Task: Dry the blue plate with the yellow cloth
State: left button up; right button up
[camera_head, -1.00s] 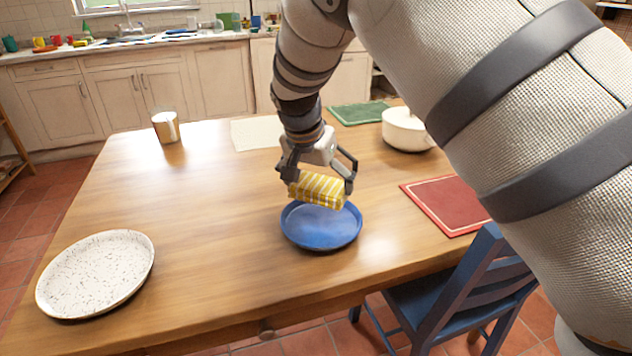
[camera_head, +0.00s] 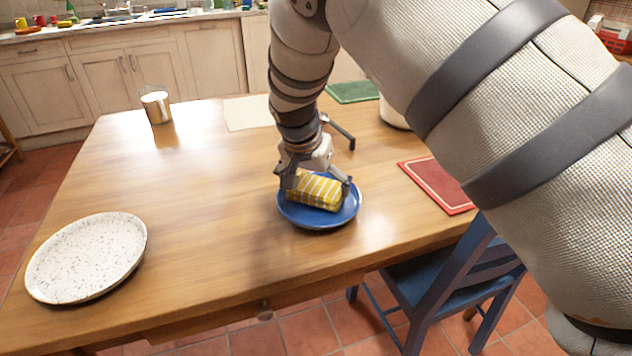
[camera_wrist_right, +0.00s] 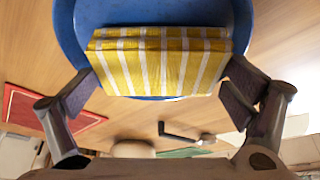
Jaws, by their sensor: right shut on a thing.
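The blue plate (camera_head: 308,219) lies on the wooden table near its front edge. The yellow cloth (camera_head: 316,191), folded and white-striped, is held by my right gripper (camera_head: 312,184) over the plate's upper part. The cloth looks to be at or on the plate; exact contact is hard to tell. In the right wrist view the cloth (camera_wrist_right: 160,60) spans between the two fingers of my right gripper (camera_wrist_right: 160,85), with the blue plate (camera_wrist_right: 165,13) behind it. My left gripper is not in view.
A speckled white plate (camera_head: 87,257) lies at the table's left. A mug (camera_head: 156,107) stands at the back left. A red mat (camera_head: 437,185) lies right of the blue plate, and a white pot (camera_head: 391,117) is partly hidden by my arm. A blue chair (camera_head: 440,290) stands at the front right.

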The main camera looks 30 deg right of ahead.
jog(key=shift+f, duration=0.4)
dwell(0.3)
